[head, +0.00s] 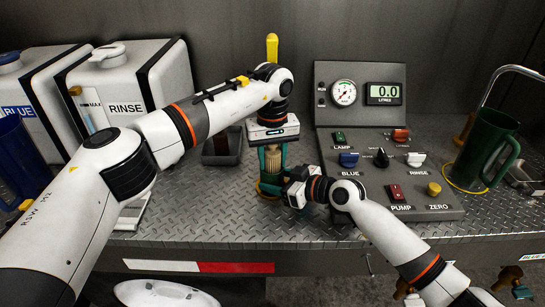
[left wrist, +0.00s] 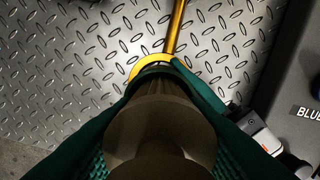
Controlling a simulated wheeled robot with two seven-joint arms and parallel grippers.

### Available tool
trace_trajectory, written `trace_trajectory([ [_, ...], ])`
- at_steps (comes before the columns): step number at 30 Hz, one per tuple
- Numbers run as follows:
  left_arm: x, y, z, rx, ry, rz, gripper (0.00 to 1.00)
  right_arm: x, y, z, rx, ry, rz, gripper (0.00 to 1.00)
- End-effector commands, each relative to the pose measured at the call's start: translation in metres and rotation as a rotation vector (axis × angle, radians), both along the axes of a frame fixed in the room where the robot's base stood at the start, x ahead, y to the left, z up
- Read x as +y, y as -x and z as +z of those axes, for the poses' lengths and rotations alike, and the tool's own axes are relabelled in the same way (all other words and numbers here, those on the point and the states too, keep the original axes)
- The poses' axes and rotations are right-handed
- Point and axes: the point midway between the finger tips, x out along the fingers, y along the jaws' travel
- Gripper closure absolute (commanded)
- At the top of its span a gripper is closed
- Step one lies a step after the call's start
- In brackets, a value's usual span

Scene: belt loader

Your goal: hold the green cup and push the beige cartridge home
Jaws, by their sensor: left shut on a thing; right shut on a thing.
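In the left wrist view the cartridge (left wrist: 160,125) fills the middle, with a green finger on each side. Its lower end is at the green cup (head: 269,180); how deep it sits in the cup I cannot tell. My right gripper (head: 286,189) comes in low from the right and is shut on the cup's side, partly hiding it. A yellow ring (left wrist: 136,66) shows around the cup's foot.
A control panel (head: 385,175) with buttons and a gauge stands close on the right. A large green jug (head: 488,148) is at far right. White RINSE tank (head: 128,85) and a dark tray (head: 222,148) lie left. The front of the ridged deck (head: 220,225) is clear.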

Motion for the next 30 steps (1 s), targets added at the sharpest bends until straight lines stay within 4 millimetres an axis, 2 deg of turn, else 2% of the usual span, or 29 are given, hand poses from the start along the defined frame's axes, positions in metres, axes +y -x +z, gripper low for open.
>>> trace_trajectory([
  [12,0.0004,0.0001,-0.0049,0.001,-0.002,0.001,0.93,0.0005,0.0002,0.0006,-0.001,-0.002,0.001,0.58],
  [30,0.0004,0.0001,0.0002,0.001,-0.001,0.0,0.93,0.0004,-0.0001,0.0008,-0.001,-0.002,0.0,0.58],
])
